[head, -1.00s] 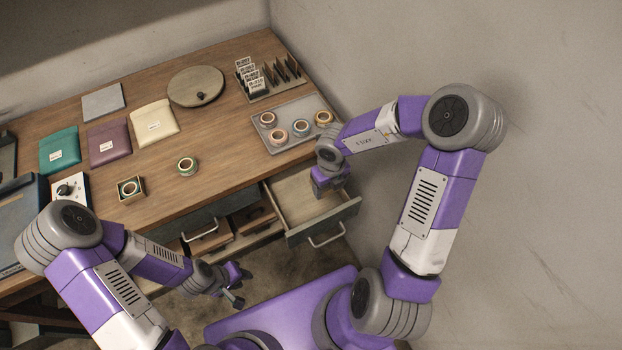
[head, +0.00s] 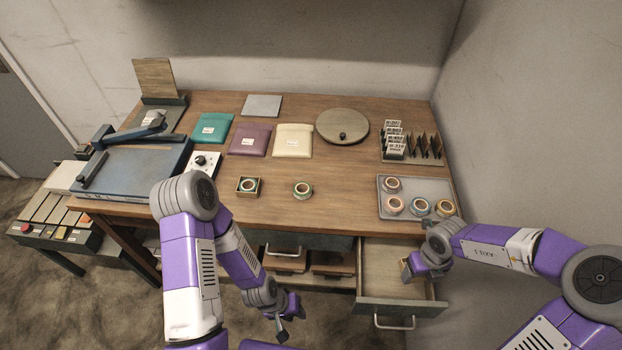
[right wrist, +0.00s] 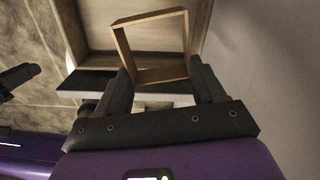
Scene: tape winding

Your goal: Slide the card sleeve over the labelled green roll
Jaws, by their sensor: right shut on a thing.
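The card sleeve (right wrist: 153,73) is a thin, tan, square open frame. In the right wrist view it sits tilted between the fingers of my right gripper (right wrist: 160,88), which is shut on it. In the head view my right gripper (head: 412,268) is over the open drawer, and only a small tan edge of the sleeve (head: 404,270) shows. A green roll (head: 302,190) lies alone on the desk, left of the gripper; its label is too small to read. My left gripper (head: 287,318) hangs empty below the desk's front edge, its fingers apart.
Another greenish roll sits in a square holder (head: 248,194) to the left. A grey tray (head: 425,187) with several rolls stands at the right, before a card rack (head: 410,158). The open drawer (head: 385,306) juts from the desk. The wall is close on the right.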

